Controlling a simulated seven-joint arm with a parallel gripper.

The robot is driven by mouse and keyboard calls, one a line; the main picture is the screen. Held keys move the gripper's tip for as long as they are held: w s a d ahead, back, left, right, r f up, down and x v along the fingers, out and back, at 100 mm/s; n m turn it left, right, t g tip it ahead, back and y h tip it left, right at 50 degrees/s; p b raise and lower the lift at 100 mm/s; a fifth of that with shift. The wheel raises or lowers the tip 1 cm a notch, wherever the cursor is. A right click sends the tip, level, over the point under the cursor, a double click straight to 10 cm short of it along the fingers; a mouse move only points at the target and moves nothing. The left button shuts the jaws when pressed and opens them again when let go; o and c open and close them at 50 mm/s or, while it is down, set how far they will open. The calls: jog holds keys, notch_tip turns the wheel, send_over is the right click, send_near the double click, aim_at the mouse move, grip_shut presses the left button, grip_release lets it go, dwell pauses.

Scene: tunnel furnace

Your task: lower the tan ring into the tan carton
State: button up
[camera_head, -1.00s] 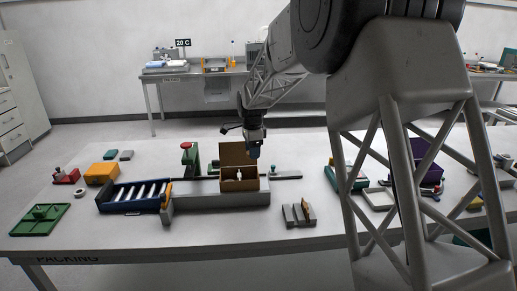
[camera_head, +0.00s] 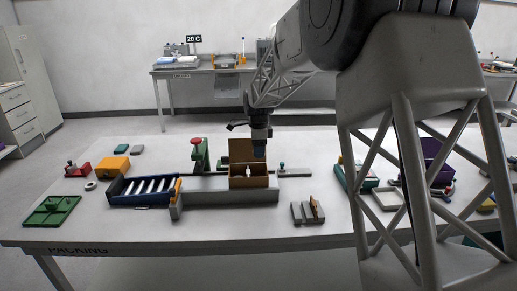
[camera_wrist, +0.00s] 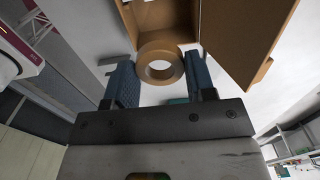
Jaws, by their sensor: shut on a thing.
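The tan ring (camera_wrist: 160,66) is between the two blue fingers of my gripper (camera_head: 259,154) in the wrist view, with its hole facing the camera. My gripper is shut on it. The open tan carton (camera_head: 249,182) stands on the grey conveyor in the head view, with a raised flap at its back. My gripper is just above the carton's back right part there. The carton also fills the top of the wrist view (camera_wrist: 222,30), beyond the ring. The ring cannot be made out in the head view. A small white thing (camera_head: 248,171) shows in the carton's opening.
A blue roller tray (camera_head: 143,190) joins the conveyor (camera_head: 215,197) on the left. A red-topped green post (camera_head: 199,153) stands behind it. A grey slotted block (camera_head: 307,212) lies front right. The table's front middle is clear.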

jog(key=shift+f, duration=5.45)
jog(key=shift+f, duration=0.45)
jog(key=o, duration=0.8)
jog(key=c, duration=0.4)
jog(key=shift+r, duration=1.55)
